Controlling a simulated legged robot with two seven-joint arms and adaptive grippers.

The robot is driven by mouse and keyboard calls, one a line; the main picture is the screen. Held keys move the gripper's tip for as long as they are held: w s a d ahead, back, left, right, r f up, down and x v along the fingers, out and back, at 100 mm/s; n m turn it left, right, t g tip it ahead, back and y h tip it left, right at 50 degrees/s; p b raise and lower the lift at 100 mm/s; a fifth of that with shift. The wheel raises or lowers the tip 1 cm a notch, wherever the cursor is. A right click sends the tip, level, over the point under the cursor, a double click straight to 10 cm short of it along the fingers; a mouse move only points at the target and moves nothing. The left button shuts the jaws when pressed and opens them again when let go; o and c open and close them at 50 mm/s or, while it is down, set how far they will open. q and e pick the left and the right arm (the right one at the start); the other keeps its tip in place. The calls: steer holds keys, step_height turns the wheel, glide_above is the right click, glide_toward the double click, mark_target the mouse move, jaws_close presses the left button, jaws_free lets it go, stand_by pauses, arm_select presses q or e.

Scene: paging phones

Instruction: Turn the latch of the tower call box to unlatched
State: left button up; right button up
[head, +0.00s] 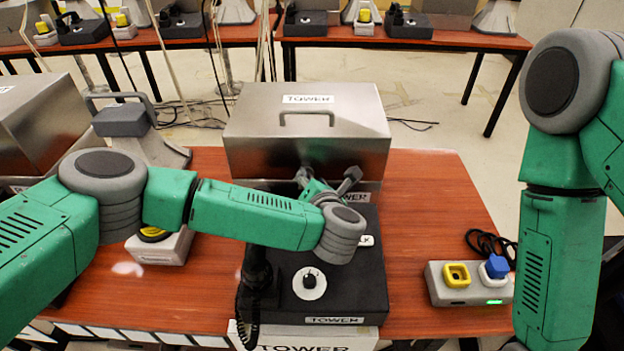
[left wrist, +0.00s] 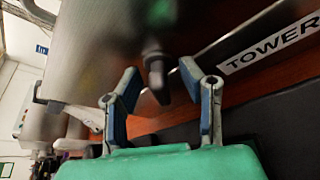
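The tower call box (head: 307,135) is a brushed metal box with a TOWER label and a handle on its lid, on the red-brown table. In the left wrist view its front face (left wrist: 100,55) fills much of the picture. The latch (left wrist: 156,75) is a small dark lever on that face, its tip pointing down in the picture. My left gripper (head: 327,178) is at the box's front. Its fingers (left wrist: 160,75) are open, one on each side of the latch, with visible gaps. The latch is hidden in the head view. My right gripper is out of view.
A black desk phone unit (head: 350,290) with a white-ringed dial (head: 309,283) lies below my left arm. A grey box with yellow and blue plugs (head: 470,283) is on the right. Another metal box (head: 40,125) stands at the left. The table right of the call box is clear.

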arm_select(q)
steer(key=v, duration=1.2)
steer(key=shift+f, duration=0.15)
